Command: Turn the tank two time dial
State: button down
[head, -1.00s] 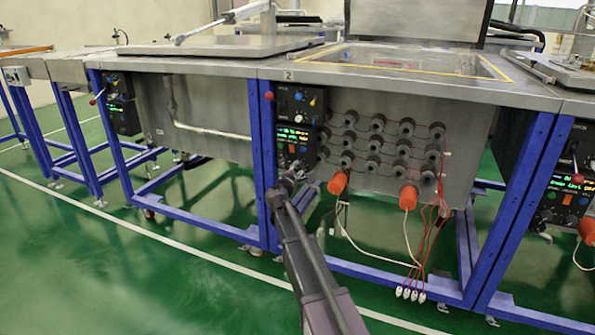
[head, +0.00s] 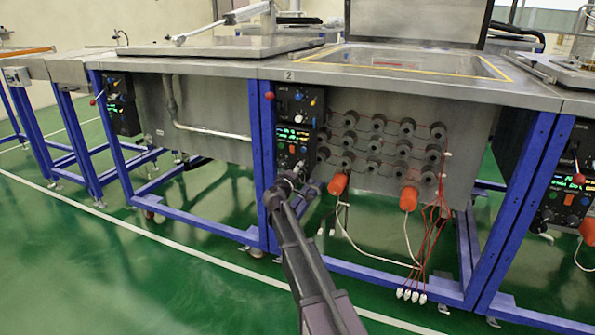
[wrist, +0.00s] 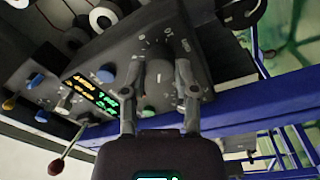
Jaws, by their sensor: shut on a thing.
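The tank two control panel (head: 293,137) is on the front of the tank marked 2, with knobs and a lit green display. My gripper (head: 296,172) is at its lower part in the head view, where my wrist partly hides the contact. In the wrist view my gripper (wrist: 160,62) has its two fingers on either side of a dark round dial (wrist: 159,74) and is shut on it. Pale marks surround the dial on the panel face. The dial's pointer and label cannot be read.
In the wrist view, a blue knob (wrist: 106,73), a green knob (wrist: 149,111) and a red-tipped lever (wrist: 56,166) are near the fingers. Orange plugs (head: 338,183) and hanging red wires (head: 432,235) are right of the panel. Blue frame posts (head: 264,170) stand close by; the floor is clear.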

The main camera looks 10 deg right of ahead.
jog(key=m, duration=0.6)
jog(key=shift+w+h, duration=0.15)
jog(key=shift+h, duration=0.15)
jog(key=shift+m, duration=0.3)
jog(key=shift+c, duration=1.9)
grip_release()
jog(key=shift+n, duration=0.5)
